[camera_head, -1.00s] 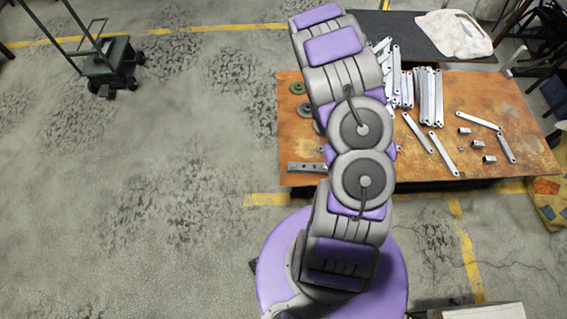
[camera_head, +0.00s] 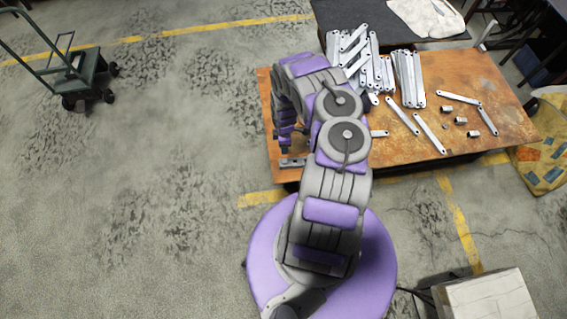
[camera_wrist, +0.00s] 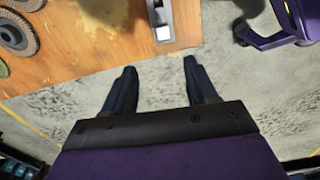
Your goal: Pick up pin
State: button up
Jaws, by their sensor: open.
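I cannot pick out a pin with certainty. A flat metal piece with a dark slot and a bright end (camera_wrist: 163,33) lies at the table's edge in the wrist view. In the head view it appears as a grey bar (camera_head: 293,162) at the table's front left, partly hidden by my arm. My gripper (camera_wrist: 160,68) is open and empty, its two dark fingers spread, pointing toward that end over the table's edge. In the head view my gripper (camera_head: 289,146) hangs just above the bar. Small metal cylinders (camera_head: 473,134) lie at the right of the table.
The rusty orange table (camera_head: 400,148) carries several galvanized strips (camera_head: 408,78). Round discs (camera_wrist: 18,32) lie at the upper left in the wrist view. A dark mat with a white cloth (camera_head: 428,17) is behind. A green cart (camera_head: 85,78) stands on the open floor at left.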

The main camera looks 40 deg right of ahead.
jog(key=b, duration=0.5)
send_over(284, 160)
notch_tip(284, 160, down, 9)
jog(key=shift+w+a+r, duration=0.15)
jog(key=shift+r, duration=0.05)
jog(key=shift+d+f, duration=0.2)
jog(key=shift+f, duration=0.35)
jog(key=f+b, duration=0.2)
jog(key=f, duration=0.1)
jog(key=f+b, duration=0.1)
jog(key=shift+s+a+f, duration=0.15)
jog(key=shift+s+f, duration=0.2)
jog(key=shift+r, duration=0.1)
grip_shut()
